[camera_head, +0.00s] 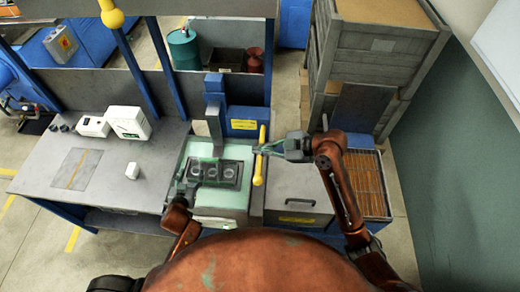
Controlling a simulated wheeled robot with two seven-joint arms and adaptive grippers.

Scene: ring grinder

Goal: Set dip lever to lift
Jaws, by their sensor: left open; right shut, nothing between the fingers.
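A yellow lever (260,155) with a ball at its lower end stands at the right side of the pale green machine bed (222,199); I take it for the dip lever, though its marking cannot be read. My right gripper (260,149) is shut and empty, its fingertips at the lever's middle; whether they touch it I cannot tell. My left gripper (191,174) is open over the left side of the bed, beside a dark holder (223,173) with round ring shapes in it. The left gripper partly hides the holder's left end.
A blue and grey machine head (214,97) rises behind the bed. A grey bench (110,165) with white boxes (129,122) lies to the left. A blue post (130,55) with a yellow knob stands there. A grey cabinet (297,192) is at right, beside a rod-filled crate (380,212).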

